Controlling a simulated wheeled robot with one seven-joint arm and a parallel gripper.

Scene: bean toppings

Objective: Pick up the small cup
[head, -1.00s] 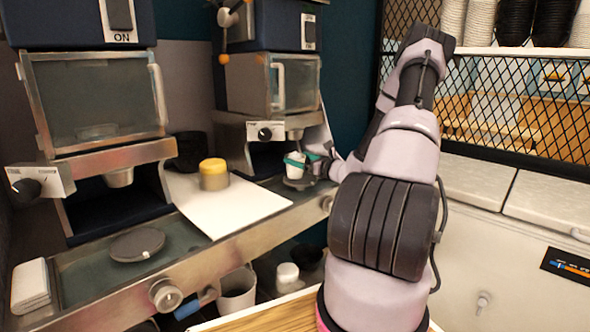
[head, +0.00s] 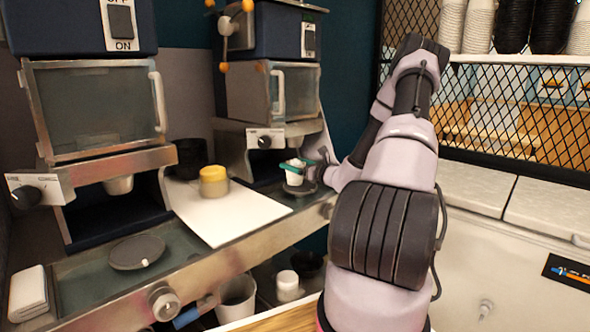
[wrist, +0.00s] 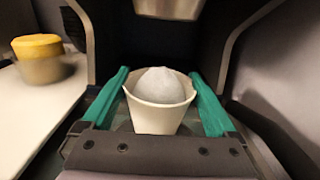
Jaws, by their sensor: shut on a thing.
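The small white cup (head: 295,175) is under the spout of the right-hand machine, just above the dark round disc there. In the wrist view the cup (wrist: 158,118) is upright and holds a rounded white heap. My gripper (head: 297,165) is shut on the cup, with one green finger along each side. The gripper's fingers also show in the wrist view (wrist: 160,95). The cup's underside is hidden in the wrist view.
A yellow-lidded jar (head: 214,181) stands on a white board (head: 225,215) left of the cup. The machine's metal spout (wrist: 168,8) hangs above the cup, with side walls close by. Another machine (head: 95,110) stands at the left.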

